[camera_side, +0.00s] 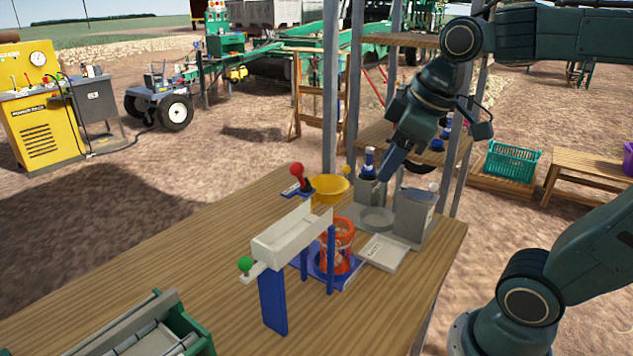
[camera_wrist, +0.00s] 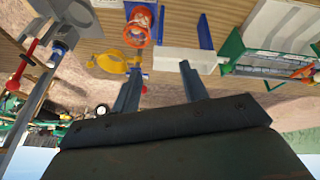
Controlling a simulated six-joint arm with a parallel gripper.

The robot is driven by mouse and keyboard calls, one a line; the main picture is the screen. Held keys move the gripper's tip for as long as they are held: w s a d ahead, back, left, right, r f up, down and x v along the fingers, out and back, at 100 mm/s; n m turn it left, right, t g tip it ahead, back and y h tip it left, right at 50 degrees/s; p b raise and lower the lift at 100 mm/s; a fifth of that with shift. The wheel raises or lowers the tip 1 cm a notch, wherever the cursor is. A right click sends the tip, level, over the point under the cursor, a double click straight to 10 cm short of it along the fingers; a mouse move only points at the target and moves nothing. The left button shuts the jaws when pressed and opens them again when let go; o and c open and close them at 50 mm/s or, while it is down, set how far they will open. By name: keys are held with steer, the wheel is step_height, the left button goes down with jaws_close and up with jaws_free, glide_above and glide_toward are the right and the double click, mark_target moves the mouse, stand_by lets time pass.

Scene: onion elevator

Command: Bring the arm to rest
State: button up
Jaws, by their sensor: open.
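My gripper (camera_side: 392,166) hangs tilted downward in the side view, near the grey device at the back right of the wooden table. In the wrist view its two fingers stand apart with a clear gap between the tips (camera_wrist: 160,69), and nothing shows between them. In the side view the fingertips are partly hard to make out against the grey device (camera_side: 413,215).
The table (camera_side: 215,250) holds a white trough (camera_side: 285,240) on blue supports, an orange mesh container (camera_side: 337,246), a yellow bowl (camera_side: 330,186), a red-knobbed lever (camera_side: 297,171) and a green-edged box (camera_side: 197,336). Metal posts (camera_side: 330,100) and shelves stand behind.

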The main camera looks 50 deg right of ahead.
steer(key=s+a+f+m, duration=0.2)
steer(key=s+f+m, duration=0.1)
steer(key=s, duration=0.3)
steer(key=shift+s+a+f+t, duration=0.3)
steer(key=shift+s+f+t, duration=0.1)
steer(key=shift+f, duration=0.15)
stand_by(0.5)
